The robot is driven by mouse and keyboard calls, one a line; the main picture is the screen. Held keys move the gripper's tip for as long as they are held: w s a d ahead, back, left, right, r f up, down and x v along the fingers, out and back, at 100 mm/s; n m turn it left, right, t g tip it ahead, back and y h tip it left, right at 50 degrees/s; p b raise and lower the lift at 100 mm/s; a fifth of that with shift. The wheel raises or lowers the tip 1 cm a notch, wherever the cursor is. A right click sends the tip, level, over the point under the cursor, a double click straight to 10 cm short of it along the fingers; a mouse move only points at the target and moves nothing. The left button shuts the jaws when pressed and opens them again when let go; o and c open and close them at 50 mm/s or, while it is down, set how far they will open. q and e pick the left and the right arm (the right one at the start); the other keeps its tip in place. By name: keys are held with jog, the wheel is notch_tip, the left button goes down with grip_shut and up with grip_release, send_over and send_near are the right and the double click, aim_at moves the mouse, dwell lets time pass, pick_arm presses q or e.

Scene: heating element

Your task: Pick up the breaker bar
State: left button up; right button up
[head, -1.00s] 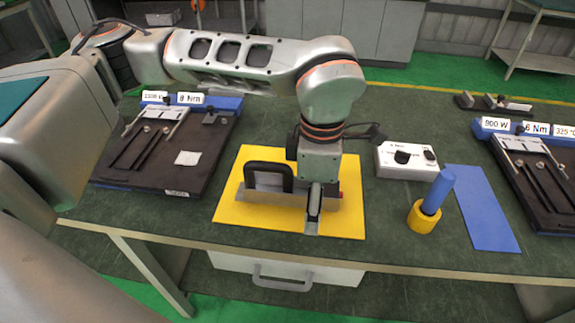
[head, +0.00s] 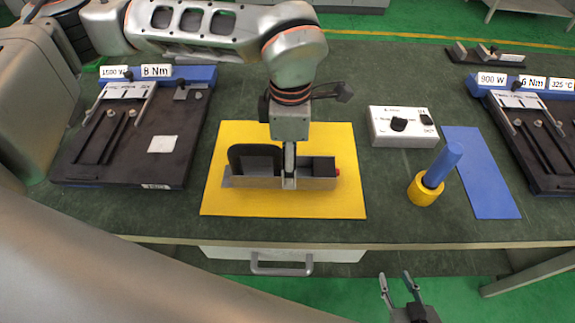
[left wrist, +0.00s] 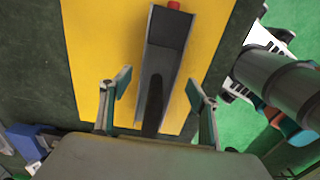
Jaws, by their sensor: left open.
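A grey, long, narrow open box with a black loop handle (head: 257,160) and a red end lies on a yellow mat (head: 340,205). I cannot tell whether it is the breaker bar. My left gripper (head: 289,180) comes down from above over its middle. The left wrist view shows the left gripper (left wrist: 159,92) open, with one finger on each side of the grey box (left wrist: 168,45) and gaps between. A blue rod (head: 442,163) leans in a yellow ring (head: 425,194) on the right. My right gripper (head: 397,283) is open and empty below the table's front edge.
A dark fixture plate (head: 95,165) stands at left, another (head: 535,145) at right. A white control box (head: 403,127) with a knob and a blue mat (head: 480,180) lie right of the yellow mat. A drawer handle (head: 281,268) shows under the table edge.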

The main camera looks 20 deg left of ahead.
pick_arm(q)
jog(key=shift+w+a+f, duration=0.1)
jog(key=shift+f, duration=1.85)
jog(key=c, duration=1.6)
jog(key=shift+r, duration=0.15)
notch_tip(320, 180, up, 20)
